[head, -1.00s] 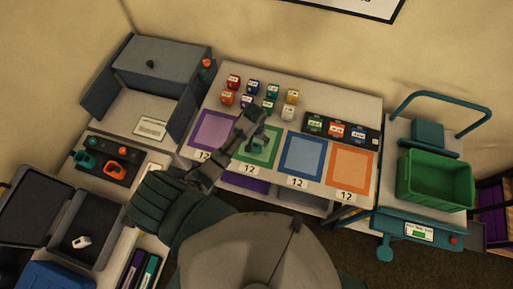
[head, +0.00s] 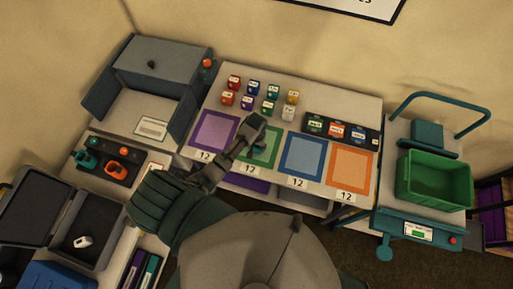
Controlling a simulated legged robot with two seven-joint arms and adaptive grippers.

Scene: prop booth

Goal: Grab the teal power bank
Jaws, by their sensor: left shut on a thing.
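My left gripper (head: 255,127) is over the green-bordered square (head: 270,160) on the work table. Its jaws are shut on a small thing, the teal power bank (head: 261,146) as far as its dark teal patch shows. The gripper hides most of it, and I cannot tell whether it touches the table. A separate teal box (head: 273,92) and a green box (head: 267,106) stand among several small coloured boxes behind the gripper. My right gripper is not in view.
Purple (head: 213,131), blue (head: 305,157) and orange (head: 351,168) squares lie beside the green one. A black rack (head: 376,142) with coloured blocks is at the right. A green crate (head: 435,182) stands on a cart. An open grey cabinet (head: 160,68) is at the left back.

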